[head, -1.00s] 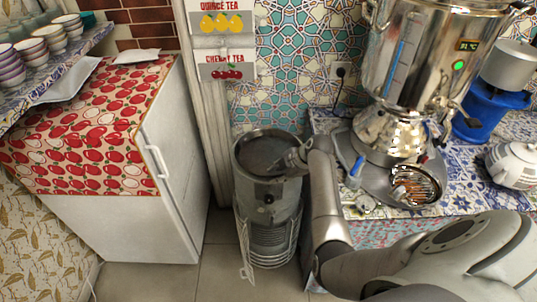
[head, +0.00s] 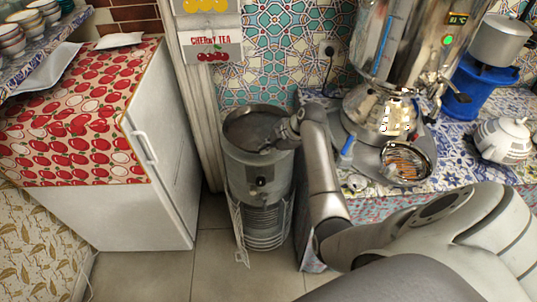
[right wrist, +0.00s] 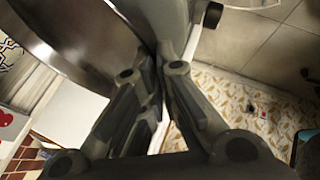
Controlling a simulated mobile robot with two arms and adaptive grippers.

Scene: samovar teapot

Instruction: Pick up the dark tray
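The dark tray (head: 250,122) is a round, dark metal dish on top of a grey cylindrical heater (head: 262,178) in the head view. I cannot tell whether it rests on the heater or is slightly above it. My right gripper (head: 272,146) is at the tray's right front rim. In the right wrist view, the dark tray (right wrist: 85,45) fills the upper left, and its edge runs between the right gripper's (right wrist: 160,60) fingertips, which look closed on it. My left gripper is in neither view.
A samovar (head: 395,70) stands on the tiled counter at the right, close to my right arm, with a white teapot (head: 503,138) beyond. A white fridge (head: 165,135) stands left of the heater. Bare floor (head: 150,275) lies in front.

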